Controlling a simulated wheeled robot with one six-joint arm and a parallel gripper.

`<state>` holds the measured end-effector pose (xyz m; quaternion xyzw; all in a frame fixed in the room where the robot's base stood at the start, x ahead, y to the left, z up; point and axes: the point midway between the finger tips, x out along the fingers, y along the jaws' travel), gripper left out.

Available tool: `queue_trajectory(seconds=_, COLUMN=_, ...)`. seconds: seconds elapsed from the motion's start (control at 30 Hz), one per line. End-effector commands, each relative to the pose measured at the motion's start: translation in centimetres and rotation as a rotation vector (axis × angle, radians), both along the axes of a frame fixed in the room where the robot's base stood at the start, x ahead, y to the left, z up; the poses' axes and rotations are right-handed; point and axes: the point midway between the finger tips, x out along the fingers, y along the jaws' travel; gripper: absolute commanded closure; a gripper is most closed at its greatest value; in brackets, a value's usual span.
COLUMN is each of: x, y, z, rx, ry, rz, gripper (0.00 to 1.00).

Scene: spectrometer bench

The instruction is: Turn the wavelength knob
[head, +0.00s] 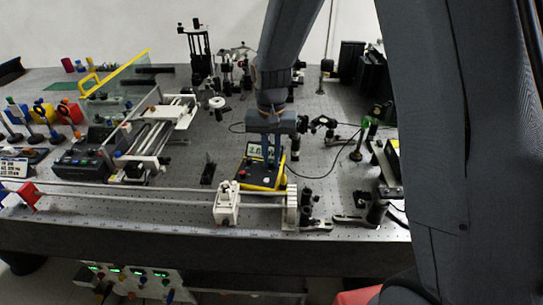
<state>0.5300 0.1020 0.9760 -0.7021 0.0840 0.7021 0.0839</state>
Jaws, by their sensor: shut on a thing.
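A yellow and black meter (258,183) lies on the optical bench near the middle of the head view. It has a lit display (254,151) and a red button at its left. My gripper (265,168) points down over the meter, with its fingers in front of part of the display. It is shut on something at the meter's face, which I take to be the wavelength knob. The knob itself is hidden by the fingers, so its pointer and angle cannot be read.
A white block (227,204) on a rail stands just in front of the meter, with a ribbed white piece (292,208) at its right. Optics posts and a black cable lie to the right. A grey control box (82,158) sits at the left.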

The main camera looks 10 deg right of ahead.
Motion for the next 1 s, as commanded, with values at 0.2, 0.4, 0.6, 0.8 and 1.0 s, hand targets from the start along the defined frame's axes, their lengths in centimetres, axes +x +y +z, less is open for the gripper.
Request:
queue_trajectory(seconds=0.2, x=0.05, y=0.01, z=0.06, rx=0.001, ry=-0.001, rz=-0.035, gripper=1.00)
queue_trajectory(seconds=0.4, x=0.05, y=0.01, z=0.06, rx=0.001, ry=-0.001, rz=-0.049, gripper=1.00)
queue_trajectory(seconds=0.6, x=0.06, y=0.01, z=0.06, rx=0.001, ry=-0.001, rz=-0.055, gripper=1.00)
queue_trajectory(seconds=0.8, x=0.05, y=0.01, z=0.06, rx=0.001, ry=-0.001, rz=-0.058, gripper=1.00)
queue_trajectory(seconds=1.0, x=0.05, y=0.01, z=0.05, rx=0.000, ry=-0.001, rz=-0.060, gripper=1.00)
